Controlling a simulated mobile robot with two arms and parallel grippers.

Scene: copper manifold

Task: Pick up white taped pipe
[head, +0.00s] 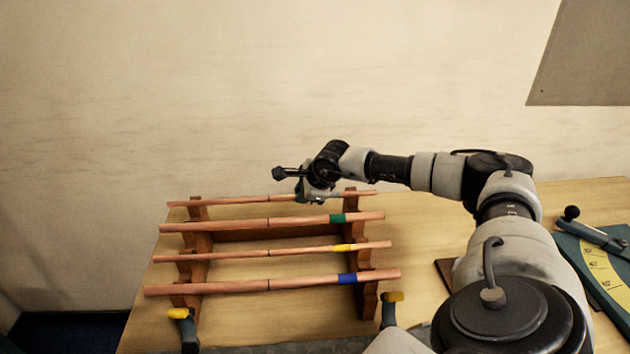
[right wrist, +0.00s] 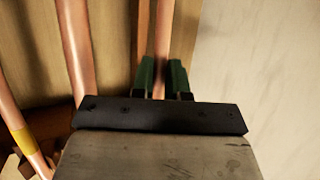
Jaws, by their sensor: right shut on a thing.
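The farthest copper pipe (head: 240,201) lies across the back of the wooden rack (head: 200,243). No white tape shows on it; my gripper covers part of its right half. My right gripper (head: 317,197) is shut on this pipe. In the right wrist view the green fingers (right wrist: 163,78) sit on both sides of the pipe (right wrist: 163,45). I cannot tell whether the pipe is lifted clear of the rack. My left gripper is not in view.
Nearer on the rack lie the green-taped (head: 300,220), yellow-taped (head: 300,250) and blue-taped (head: 310,281) pipes. Yellow-tipped clamps (head: 187,327) stand at the front edge of the table (head: 420,235). A green tool with a yellow scale (head: 602,268) lies at the right. The wall is behind.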

